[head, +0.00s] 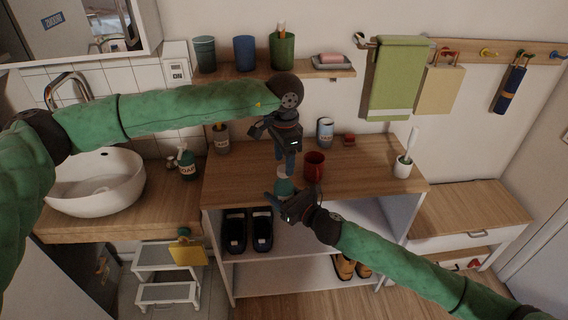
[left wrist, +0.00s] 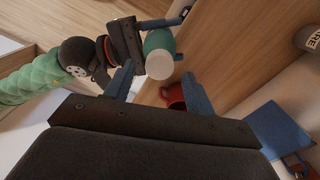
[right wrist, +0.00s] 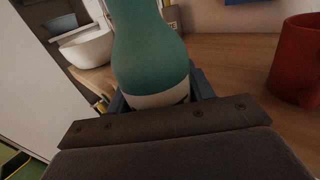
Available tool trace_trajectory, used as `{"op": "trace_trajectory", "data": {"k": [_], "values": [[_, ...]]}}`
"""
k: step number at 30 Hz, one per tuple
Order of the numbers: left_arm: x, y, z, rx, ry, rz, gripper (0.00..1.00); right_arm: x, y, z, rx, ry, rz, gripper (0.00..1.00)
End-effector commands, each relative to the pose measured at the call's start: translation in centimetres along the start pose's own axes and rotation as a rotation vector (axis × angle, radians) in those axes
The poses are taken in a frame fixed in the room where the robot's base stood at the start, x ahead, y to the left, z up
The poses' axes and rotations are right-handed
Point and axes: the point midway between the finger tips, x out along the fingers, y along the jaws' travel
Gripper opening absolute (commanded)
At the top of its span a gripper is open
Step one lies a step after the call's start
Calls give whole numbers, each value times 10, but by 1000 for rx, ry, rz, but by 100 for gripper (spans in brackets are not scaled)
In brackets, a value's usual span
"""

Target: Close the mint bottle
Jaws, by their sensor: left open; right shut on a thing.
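The mint bottle (head: 285,187) is teal and stands out at the front edge of the wooden counter. My right gripper (head: 287,199) is shut around its lower part; the right wrist view shows the teal body (right wrist: 150,50) rising between the fingers, with a white band low down. My left gripper (head: 287,163) is open above the bottle, pointing down. In the left wrist view, a white round cap (left wrist: 160,65) faces me at the bottle's top, just beyond and between the open fingers. I cannot tell how firmly the cap sits.
A red mug (head: 314,166) stands on the counter close right of the bottle. A can (head: 325,131) and a brush holder (head: 403,167) stand farther off. A soap bottle (head: 187,163) is by the sink (head: 97,183). A shelf (head: 270,70) with cups hangs behind my left arm.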

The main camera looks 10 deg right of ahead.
Motion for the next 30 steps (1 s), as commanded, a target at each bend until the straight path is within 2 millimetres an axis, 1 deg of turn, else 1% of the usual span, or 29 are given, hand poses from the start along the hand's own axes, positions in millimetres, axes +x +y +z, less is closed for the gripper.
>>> {"op": "trace_trajectory", "data": {"k": [1, 3, 7, 14, 16, 20, 23, 25, 30], "values": [[-7, 0, 0, 0, 1, -1, 55, 0, 0, 0, 0, 0, 0, 0], [-15, 0, 0, 0, 1, -1, 55, 0, 0, 0, 0, -1, 0, 0], [-24, 0, 0, 0, 0, 0, 55, 0, 0, 0, 0, 0, 0, 0], [-25, 0, 0, 0, 0, 0, 55, 0, 0, 0, 0, 0, 0, 0], [-24, 0, 0, 0, 0, 1, 53, 0, 0, 0, 0, 0, 0, 0], [-17, 4, 0, 1, -3, 13, 53, 0, 0, 0, 0, 0, 0, 0], [-15, 9, -4, 3, 13, 32, 53, 0, 0, 0, 0, 0, 0, 0], [-21, 11, -10, 2, 38, 43, 53, 0, 0, 0, 0, 0, 0, 0], [-27, 10, -11, -152, 43, 46, 53, 0, 0, 0, 0, 0, 0, 0]]}}
